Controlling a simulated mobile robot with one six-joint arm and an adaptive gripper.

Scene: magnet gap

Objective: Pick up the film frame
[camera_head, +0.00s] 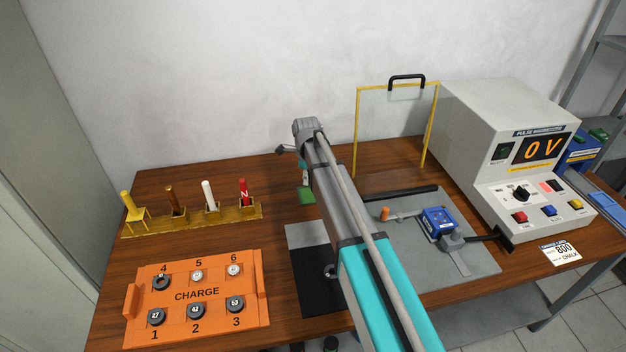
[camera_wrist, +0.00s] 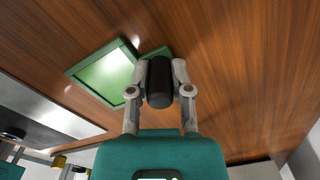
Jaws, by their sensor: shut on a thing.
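The film frame (camera_wrist: 84,79), a green frame around a pale green, shiny film, shows in the wrist view at the upper left, over the wooden table. A black cylindrical handle (camera_wrist: 160,84) sits between the fingers of my gripper (camera_wrist: 159,78); both fingers close on it from the sides. The handle overlaps the frame's right corner. In the head view a small green part of the film frame (camera_head: 306,196) shows left of my arm; my arm hides the rest. I cannot tell whether the frame touches the table.
An orange CHARGE tray (camera_head: 250,310) with numbered pieces lies front left. A brass rack (camera_head: 190,226) holds several coloured sticks. A clear yellow-edged shield (camera_head: 357,130) stands behind a grey plate (camera_head: 400,200) with a blue device (camera_head: 438,222). The pulse magnetizer (camera_head: 500,130) stands right.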

